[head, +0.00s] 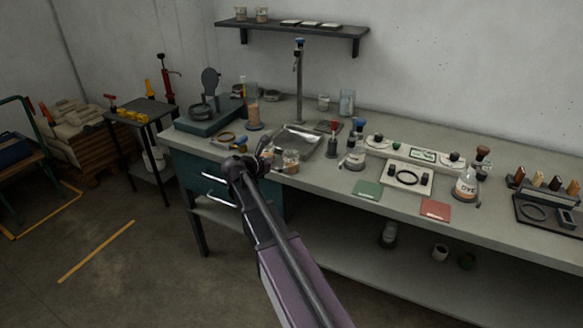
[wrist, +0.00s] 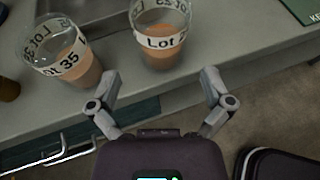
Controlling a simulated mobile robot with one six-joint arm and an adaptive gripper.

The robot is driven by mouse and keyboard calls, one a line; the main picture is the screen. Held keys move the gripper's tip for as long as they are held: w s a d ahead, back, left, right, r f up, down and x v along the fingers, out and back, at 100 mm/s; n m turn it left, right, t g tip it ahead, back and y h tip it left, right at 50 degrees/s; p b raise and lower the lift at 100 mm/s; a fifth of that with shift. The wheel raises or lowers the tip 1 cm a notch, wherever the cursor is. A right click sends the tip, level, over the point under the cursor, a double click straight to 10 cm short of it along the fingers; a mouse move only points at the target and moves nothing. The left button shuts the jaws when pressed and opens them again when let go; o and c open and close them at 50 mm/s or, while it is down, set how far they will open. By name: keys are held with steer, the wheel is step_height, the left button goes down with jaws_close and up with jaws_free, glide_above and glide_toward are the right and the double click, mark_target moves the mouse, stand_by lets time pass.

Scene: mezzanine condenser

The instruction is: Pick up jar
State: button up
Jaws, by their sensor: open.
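Two clear glass jars with tan contents and white "Lot" labels stand near the bench's front edge in the wrist view. One jar (wrist: 160,58) is ahead of my gripper (wrist: 161,77), roughly in line with the gap between the fingers. The other jar (wrist: 62,62), marked "Lot 35", stands to the left, outside the left finger. My gripper is open and empty, with its fingertips short of the jars. In the head view, my gripper (head: 263,157) is at the bench edge and partly hides this area; one jar (head: 291,161) shows just right of it.
A metal tray (head: 298,141) lies behind the jars, with a metal stand (head: 299,85) behind it. A flask (head: 355,157) and a green card (head: 367,190) are to the right. Drawer handles (head: 217,177) protrude below the bench edge. Similar jars (head: 262,14) stand on the wall shelf.

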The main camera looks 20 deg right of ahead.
mark_target(286, 161)
steer(key=shift+x, duration=0.85)
steer(key=shift+b+x, duration=1.05)
steer(key=shift+x, duration=1.6)
steer(key=shift+r, duration=0.2)
steer(key=shift+s, duration=0.1)
steer(key=c, duration=1)
steer(key=shift+c, duration=0.2)
steer(key=shift+r+p, duration=0.45)
